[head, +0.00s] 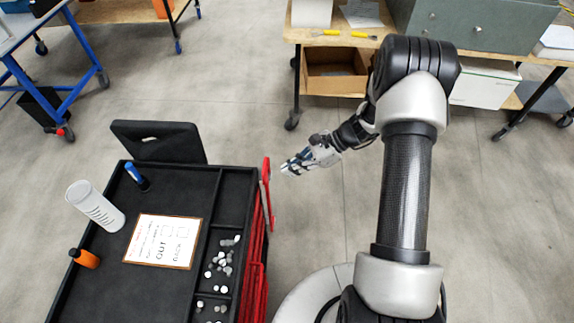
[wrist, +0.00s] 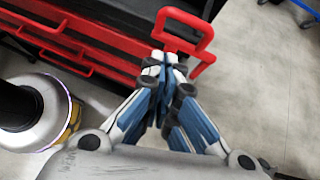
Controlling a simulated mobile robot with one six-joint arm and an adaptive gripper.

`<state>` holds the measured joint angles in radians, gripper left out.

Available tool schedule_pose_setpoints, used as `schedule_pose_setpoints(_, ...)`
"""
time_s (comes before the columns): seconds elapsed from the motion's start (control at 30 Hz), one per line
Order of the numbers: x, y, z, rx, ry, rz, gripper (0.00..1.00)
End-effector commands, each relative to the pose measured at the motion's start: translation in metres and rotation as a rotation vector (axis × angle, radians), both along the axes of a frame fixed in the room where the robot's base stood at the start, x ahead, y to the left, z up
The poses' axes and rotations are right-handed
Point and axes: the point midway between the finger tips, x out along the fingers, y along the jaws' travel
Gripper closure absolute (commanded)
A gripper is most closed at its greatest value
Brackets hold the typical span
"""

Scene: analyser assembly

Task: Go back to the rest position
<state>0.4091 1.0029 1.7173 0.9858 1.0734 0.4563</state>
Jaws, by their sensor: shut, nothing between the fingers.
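My gripper (head: 292,166) is at the end of my arm, over the floor just right of the black-topped red tool cart in the head view. In the wrist view my gripper (wrist: 165,62) shows its fingertips together with nothing between them. The tips appear close to a red handle (wrist: 183,35) on the cart's side; I cannot tell if they touch. The red handle also shows in the head view (head: 267,185), just left of the fingertips.
The cart top (head: 85,295) holds a white cylinder (head: 95,206), a blue-capped item (head: 137,177), an orange bottle (head: 84,258), a printed card (head: 162,242) and several small pieces. A wooden workbench (head: 300,36) stands behind. Floor (head: 240,90) between them is clear.

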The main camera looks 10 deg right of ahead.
Motion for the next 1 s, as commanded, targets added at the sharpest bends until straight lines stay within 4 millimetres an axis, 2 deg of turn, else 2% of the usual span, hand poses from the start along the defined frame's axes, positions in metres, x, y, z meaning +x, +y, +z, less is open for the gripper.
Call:
schedule_pose_setpoints(0.2, -0.012, -0.040, 0.036, -0.002, -0.002, -0.004, 1.00)
schedule_pose_setpoints(0.43, -0.021, -0.067, 0.058, -0.001, -0.001, -0.002, 1.00)
schedule_pose_setpoints(0.6, -0.023, -0.074, 0.064, -0.001, -0.001, -0.001, 1.00)
schedule_pose_setpoints(0.83, -0.024, -0.073, 0.066, -0.005, -0.004, 0.007, 1.00)
schedule_pose_setpoints(0.93, -0.025, -0.068, 0.082, -0.036, -0.032, 0.049, 1.00)
schedule_pose_setpoints(1.0, -0.029, -0.062, 0.102, -0.078, -0.072, 0.111, 1.00)
